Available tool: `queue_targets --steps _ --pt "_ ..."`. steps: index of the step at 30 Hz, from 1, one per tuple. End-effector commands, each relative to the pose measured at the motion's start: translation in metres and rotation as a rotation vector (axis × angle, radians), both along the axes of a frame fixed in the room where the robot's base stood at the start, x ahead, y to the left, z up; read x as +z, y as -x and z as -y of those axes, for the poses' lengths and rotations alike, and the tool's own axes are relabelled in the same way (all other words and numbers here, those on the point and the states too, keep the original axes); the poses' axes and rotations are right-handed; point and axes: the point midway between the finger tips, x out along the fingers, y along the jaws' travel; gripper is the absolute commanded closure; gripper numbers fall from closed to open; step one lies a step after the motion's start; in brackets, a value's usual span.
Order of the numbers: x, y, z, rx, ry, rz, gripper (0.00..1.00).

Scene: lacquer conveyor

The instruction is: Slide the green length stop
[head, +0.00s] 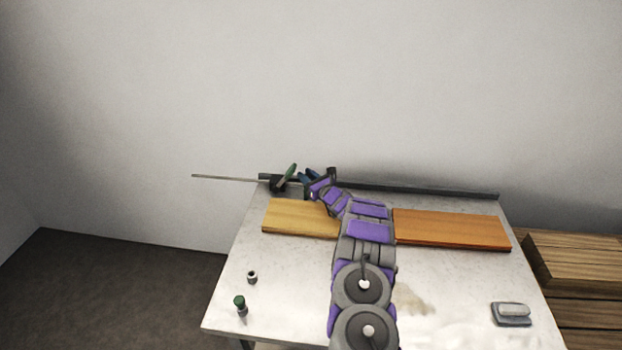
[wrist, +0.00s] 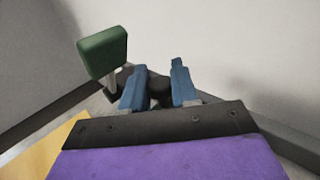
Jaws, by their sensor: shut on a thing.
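The green length stop (head: 291,172) sits at the left end of the dark rail (head: 430,191) along the table's back edge. In the wrist view its green plate (wrist: 103,52) stands on a short light post, left of my fingers. My gripper (head: 306,176) reaches the stop from the right. In the wrist view the blue fingers of my gripper (wrist: 160,84) are closed on a dark, rounded part of the stop between them. The fingers hide some of that part, and its joint with the rail is not clear.
A thin rod (head: 225,177) juts out left of the rail. A yellow board (head: 300,217) and an orange board (head: 450,229) lie either side of my arm. A green-topped item (head: 240,304), a small cylinder (head: 252,277) and a grey block (head: 511,313) stand nearer. Planks (head: 575,260) are stacked right.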

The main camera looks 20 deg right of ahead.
Motion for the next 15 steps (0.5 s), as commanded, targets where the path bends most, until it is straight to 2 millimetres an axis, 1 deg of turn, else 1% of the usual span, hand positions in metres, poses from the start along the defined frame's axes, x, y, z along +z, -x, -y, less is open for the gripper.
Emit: queue_targets --steps 1,6,7,13,15 --pt "0.0030 -0.0015 -0.0020 0.003 0.000 0.005 1.00" --pt "0.0034 -0.0020 -0.0029 0.004 0.001 0.005 1.00" --pt "0.0034 -0.0020 -0.0031 0.004 0.001 0.005 0.70" --pt "0.0028 -0.0012 -0.0031 0.004 0.001 0.004 0.51" --pt "0.0027 -0.0008 -0.0027 0.003 0.001 0.004 0.51"
